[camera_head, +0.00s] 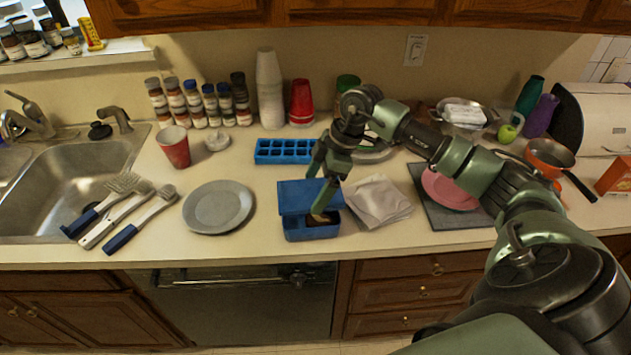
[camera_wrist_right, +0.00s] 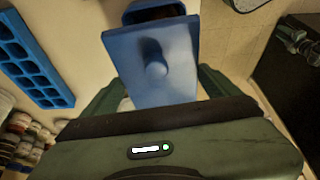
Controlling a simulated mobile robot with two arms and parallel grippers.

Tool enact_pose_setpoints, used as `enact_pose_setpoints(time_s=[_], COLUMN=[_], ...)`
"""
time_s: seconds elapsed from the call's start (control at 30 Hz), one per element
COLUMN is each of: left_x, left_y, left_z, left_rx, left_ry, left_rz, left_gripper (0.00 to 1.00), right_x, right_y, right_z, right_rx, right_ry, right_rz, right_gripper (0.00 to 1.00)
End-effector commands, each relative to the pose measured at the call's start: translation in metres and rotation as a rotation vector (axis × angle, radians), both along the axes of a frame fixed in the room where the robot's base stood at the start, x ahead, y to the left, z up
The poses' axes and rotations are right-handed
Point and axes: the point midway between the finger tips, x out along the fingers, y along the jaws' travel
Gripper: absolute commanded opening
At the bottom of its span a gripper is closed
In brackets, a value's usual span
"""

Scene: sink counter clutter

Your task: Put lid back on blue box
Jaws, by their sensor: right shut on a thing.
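The blue box (camera_head: 312,231) stands on the counter near its front edge, and its dark inside shows through a gap at the front. The blue lid (camera_head: 298,197) is over the rear part of the box, shifted back and tilted; whether it touches the rim is unclear. My right gripper (camera_head: 324,187) is shut on the lid, above the box. In the right wrist view the lid (camera_wrist_right: 173,82), with its round knob, lies between my fingers (camera_wrist_right: 160,88). The box (camera_wrist_right: 153,10) shows beyond it, partly hidden by the lid. My left gripper is out of view.
A grey plate (camera_head: 218,206) lies left of the box. A folded grey cloth (camera_head: 378,202) is just right of it. A blue ice tray (camera_head: 284,151) lies behind. Brushes (camera_head: 122,208) lie by the sink. A pink plate (camera_head: 450,190) sits at right.

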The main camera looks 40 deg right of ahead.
Motion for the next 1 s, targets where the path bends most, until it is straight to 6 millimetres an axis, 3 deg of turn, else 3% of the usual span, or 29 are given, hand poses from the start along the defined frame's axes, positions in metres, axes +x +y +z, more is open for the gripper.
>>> enact_pose_setpoints(time_s=[0.07,0.17,0.5,1.0], left_x=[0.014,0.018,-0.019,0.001], left_y=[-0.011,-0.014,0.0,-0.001], left_z=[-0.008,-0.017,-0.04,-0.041], left_rx=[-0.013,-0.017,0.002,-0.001], left_ry=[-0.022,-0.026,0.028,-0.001], left_rz=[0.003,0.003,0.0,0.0], left_gripper=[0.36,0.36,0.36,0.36], right_x=[0.0,0.0,0.0,0.0], right_y=[0.0,0.0,0.0,0.0], right_z=[-0.01,-0.02,-0.049,-0.055], right_rx=[0.0,0.0,0.001,0.001], right_ry=[0.001,0.001,0.002,0.001], right_rz=[0.0,0.0,0.0,-0.001], right_gripper=[0.52,0.52,0.52,0.52])
